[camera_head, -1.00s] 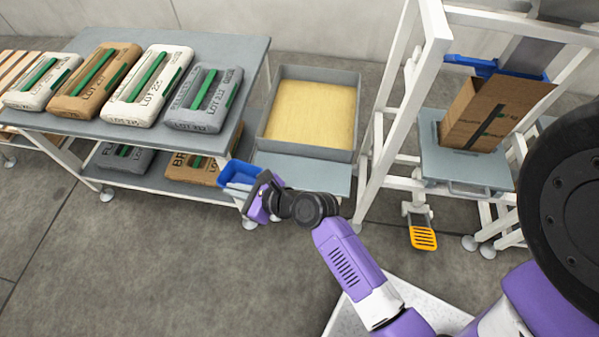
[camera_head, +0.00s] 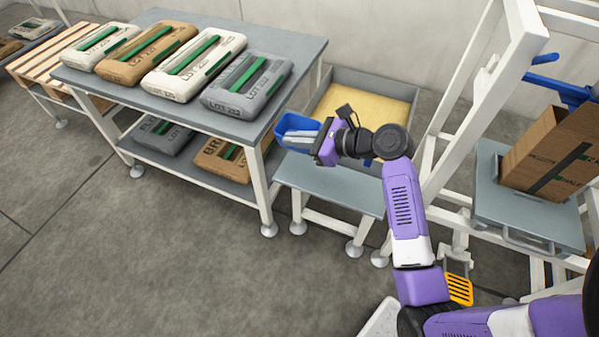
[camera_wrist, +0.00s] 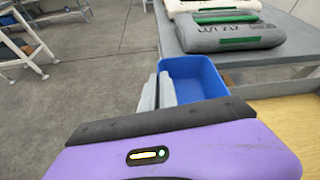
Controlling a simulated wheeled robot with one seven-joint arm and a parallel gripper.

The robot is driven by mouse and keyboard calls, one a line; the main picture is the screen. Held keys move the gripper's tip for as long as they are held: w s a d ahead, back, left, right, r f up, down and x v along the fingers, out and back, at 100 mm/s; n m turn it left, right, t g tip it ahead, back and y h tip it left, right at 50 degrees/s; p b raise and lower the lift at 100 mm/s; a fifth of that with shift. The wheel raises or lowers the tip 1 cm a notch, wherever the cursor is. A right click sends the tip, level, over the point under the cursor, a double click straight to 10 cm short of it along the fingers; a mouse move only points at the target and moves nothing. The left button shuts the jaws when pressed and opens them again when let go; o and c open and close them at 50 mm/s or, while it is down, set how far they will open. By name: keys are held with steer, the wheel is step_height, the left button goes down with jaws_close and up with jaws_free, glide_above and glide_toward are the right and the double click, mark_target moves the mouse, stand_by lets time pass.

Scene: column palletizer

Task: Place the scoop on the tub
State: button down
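The blue scoop (camera_head: 297,126) is an open, box-like blue vessel, held in the air at the right end of the bag table. My gripper (camera_head: 309,140) is shut on it, though the grip itself is mostly hidden. In the wrist view the two grey fingers (camera_wrist: 158,92) lie close together at the left side of the scoop (camera_wrist: 194,78). The tub (camera_head: 378,85) is a wide grey tray of yellow material, behind and right of my gripper. My forearm covers part of its front. Yellow material also shows at the lower right of the wrist view.
A grey bag table (camera_head: 300,48) stands at left with bags on top and on its lower shelf. A low grey bench (camera_head: 325,182) stands in front of the tub. At right, a white frame (camera_head: 475,110) and a carton (camera_head: 545,150) on a platform (camera_head: 490,205).

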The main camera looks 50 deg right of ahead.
step_height(320, 180, down, 12)
steer(key=b, duration=0.2)
steer(key=shift+f+b, duration=0.1)
steer(key=shift+b, duration=0.25)
steer(key=c, duration=1.6)
jaws_free()
steer(key=shift+f, duration=0.1)
steer(key=shift+c, duration=0.2)
steer(key=shift+s+r, duration=0.2)
steer(key=p+v, duration=0.2)
steer(key=v, duration=0.9)
steer(key=shift+s, duration=0.3)
